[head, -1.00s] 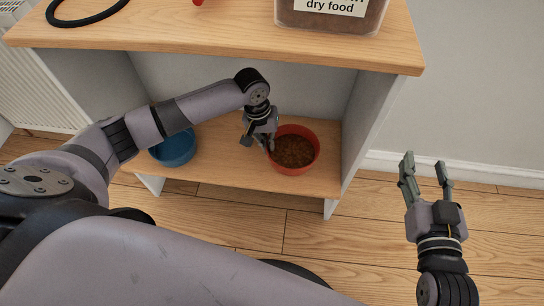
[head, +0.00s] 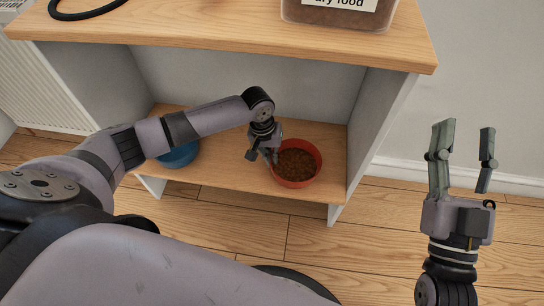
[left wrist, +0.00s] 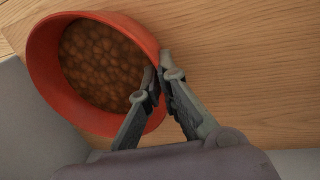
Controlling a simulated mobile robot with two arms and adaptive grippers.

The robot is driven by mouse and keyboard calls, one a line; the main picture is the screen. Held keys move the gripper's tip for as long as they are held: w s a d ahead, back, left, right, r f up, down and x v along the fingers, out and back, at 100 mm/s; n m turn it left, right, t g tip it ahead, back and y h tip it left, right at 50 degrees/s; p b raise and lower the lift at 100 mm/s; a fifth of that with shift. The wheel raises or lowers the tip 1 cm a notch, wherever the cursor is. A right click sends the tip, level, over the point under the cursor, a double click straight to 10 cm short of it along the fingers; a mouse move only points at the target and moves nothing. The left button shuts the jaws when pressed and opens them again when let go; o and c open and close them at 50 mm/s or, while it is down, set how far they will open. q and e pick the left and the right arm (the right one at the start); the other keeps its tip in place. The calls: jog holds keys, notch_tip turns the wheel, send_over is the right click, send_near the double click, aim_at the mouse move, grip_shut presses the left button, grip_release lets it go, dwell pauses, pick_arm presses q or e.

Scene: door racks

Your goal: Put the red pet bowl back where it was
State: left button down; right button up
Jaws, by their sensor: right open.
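The red pet bowl (head: 297,181), filled with brown kibble, is at the right part of the lower wooden shelf. It looks about level in the head view; whether its base touches the shelf is hard to tell. My left gripper (head: 272,158) is at the bowl's left rim. In the left wrist view, its fingers (left wrist: 160,75) close on the rim of the red bowl (left wrist: 45,75), one finger on the inner side and one outside. My right gripper (head: 466,145) is open and empty, over the floor right of the shelf unit.
A blue bowl (head: 180,155) stands on the lower shelf (head: 232,170) to the left, partly behind my left arm. A dry food container (head: 335,14) and a black ring (head: 85,14) rest on the top board (head: 230,40). A radiator (head: 45,85) is at far left.

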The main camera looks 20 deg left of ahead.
pick_arm(q)
jog(key=c, duration=2.3)
grip_release()
jog(key=shift+f, duration=0.1)
jog(key=o, duration=0.5)
